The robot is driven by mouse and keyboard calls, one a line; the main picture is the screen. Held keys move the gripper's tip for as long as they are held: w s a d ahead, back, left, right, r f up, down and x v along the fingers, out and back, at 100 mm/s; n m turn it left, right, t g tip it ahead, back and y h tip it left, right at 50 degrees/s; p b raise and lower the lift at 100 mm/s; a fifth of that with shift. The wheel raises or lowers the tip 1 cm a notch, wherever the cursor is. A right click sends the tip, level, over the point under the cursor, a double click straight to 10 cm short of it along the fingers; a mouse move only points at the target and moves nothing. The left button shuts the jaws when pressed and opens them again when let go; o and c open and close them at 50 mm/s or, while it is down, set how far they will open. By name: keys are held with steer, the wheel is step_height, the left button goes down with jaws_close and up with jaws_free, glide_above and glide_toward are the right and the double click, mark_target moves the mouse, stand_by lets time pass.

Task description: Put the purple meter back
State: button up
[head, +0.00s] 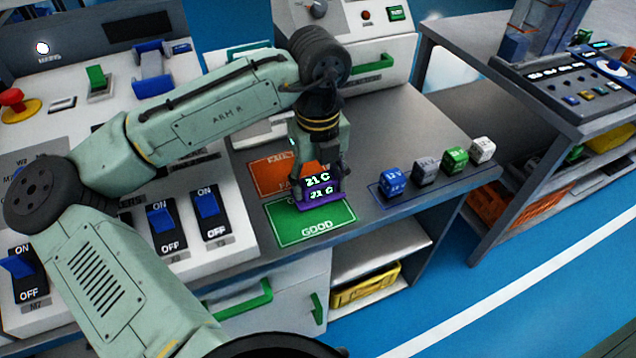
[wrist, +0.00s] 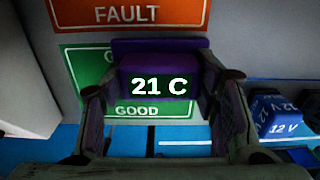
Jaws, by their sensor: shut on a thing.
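The purple meter (head: 318,188) is a small block with a dark display reading 21 C. My gripper (head: 322,180) is shut on it from above, with a finger on each side. The meter is over or on the edge between the orange FAULT card (head: 272,177) and the green GOOD card (head: 308,226); I cannot tell whether it touches the bench. In the wrist view the meter (wrist: 160,80) sits between the two fingers (wrist: 165,125) and covers part of the GOOD card (wrist: 140,112). The FAULT card (wrist: 130,14) lies beyond it.
A blue 12 V block (head: 392,182) stands on an outlined mat right of the meter, with grey (head: 426,171), green (head: 455,160) and white (head: 482,150) blocks beyond. A switch panel (head: 180,222) is on the left. A white cabinet with a green handle (head: 372,64) stands behind.

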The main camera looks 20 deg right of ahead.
mark_target(318, 179)
step_height(318, 179, up, 9)
steer(key=shift+f+b, duration=0.1)
steer(key=shift+b, duration=0.25)
steer(key=shift+r, duration=0.5)
steer(key=shift+s, duration=0.1)
